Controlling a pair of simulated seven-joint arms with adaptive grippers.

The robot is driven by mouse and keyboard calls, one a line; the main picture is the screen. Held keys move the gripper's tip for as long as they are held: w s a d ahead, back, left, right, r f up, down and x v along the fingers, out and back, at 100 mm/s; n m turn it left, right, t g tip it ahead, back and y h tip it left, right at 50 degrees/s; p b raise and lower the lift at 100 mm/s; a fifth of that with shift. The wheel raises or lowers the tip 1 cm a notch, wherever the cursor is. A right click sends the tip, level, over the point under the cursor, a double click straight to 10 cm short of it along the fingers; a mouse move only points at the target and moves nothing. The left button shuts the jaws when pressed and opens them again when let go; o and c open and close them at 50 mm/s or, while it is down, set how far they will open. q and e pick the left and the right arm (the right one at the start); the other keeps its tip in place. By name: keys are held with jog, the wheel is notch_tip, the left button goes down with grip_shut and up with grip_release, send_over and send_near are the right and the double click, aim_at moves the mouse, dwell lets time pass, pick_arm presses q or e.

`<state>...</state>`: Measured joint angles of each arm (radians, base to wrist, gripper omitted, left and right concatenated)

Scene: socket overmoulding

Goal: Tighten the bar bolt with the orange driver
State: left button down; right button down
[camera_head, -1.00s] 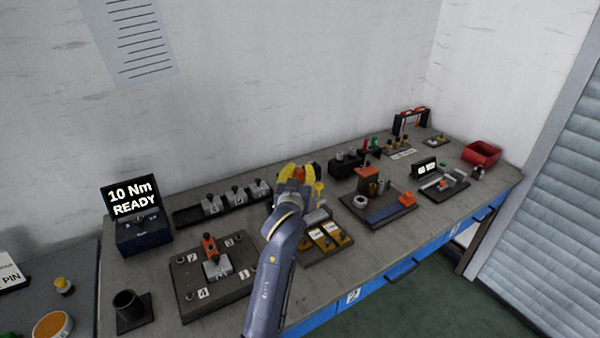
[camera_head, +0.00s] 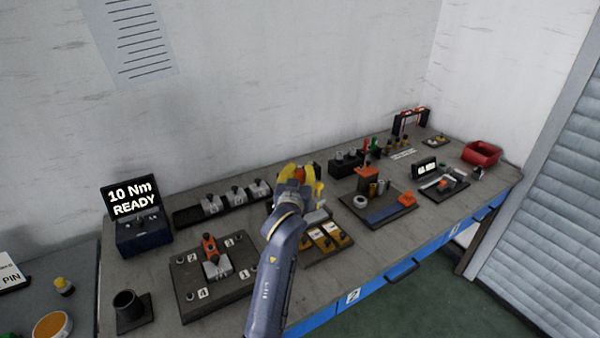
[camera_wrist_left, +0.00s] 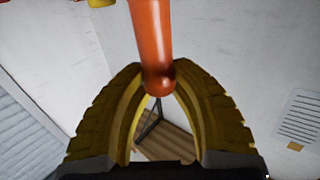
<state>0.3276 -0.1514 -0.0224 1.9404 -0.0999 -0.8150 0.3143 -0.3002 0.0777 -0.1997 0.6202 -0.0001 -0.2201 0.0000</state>
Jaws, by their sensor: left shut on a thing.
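My left gripper (camera_head: 299,184) is shut on the orange driver (camera_wrist_left: 152,40), above the middle of the bench. In the left wrist view the yellow fingers close around the rounded end of the driver's handle, and the rest runs out of the top of the picture. In the head view only a bit of its orange shows between the fingers. At the front left of the bench is a dark plate (camera_head: 183,273) with numbered spots, an orange bar (camera_head: 209,244) and a silver block (camera_head: 216,267). I cannot clearly make out the bar bolt. My right gripper is out of view.
A screen (camera_head: 131,197) reads "10 Nm READY". A dark rail (camera_head: 186,217) with several silver parts lies behind the plate. A black cup (camera_head: 127,305) stands at the front left. A fixture board (camera_head: 382,210) and a red bin (camera_head: 481,153) are to the right.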

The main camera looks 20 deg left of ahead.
pick_arm(q)
jog(key=shift+f, duration=1.7)
dwell(2.0)
jog(key=shift+r, duration=0.1)
jog(key=shift+r, duration=2.7)
